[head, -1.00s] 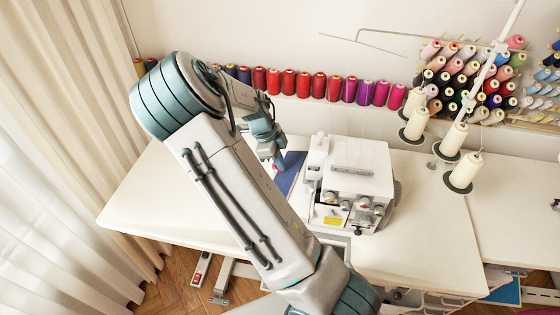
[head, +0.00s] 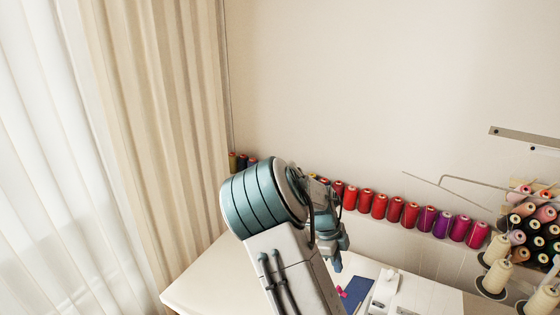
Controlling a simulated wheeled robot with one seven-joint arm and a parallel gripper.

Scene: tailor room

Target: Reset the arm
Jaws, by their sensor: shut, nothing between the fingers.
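My arm rises from the bottom of the head view and bends at a teal and grey elbow (head: 265,200). Beyond the elbow, the forearm and wrist point down toward the table. My gripper (head: 337,265) shows small at the end of the wrist, partly hidden by the arm. It is shut and empty, above the white table (head: 215,275), near a blue flat piece (head: 356,290) and a small pink object (head: 342,293).
A white sewing machine (head: 385,290) stands just right of the gripper, cut by the lower edge. A row of thread spools (head: 380,205) lines the wall behind. Cream cones (head: 495,262) and a spool rack (head: 535,225) are at right. A beige curtain (head: 160,130) hangs at left.

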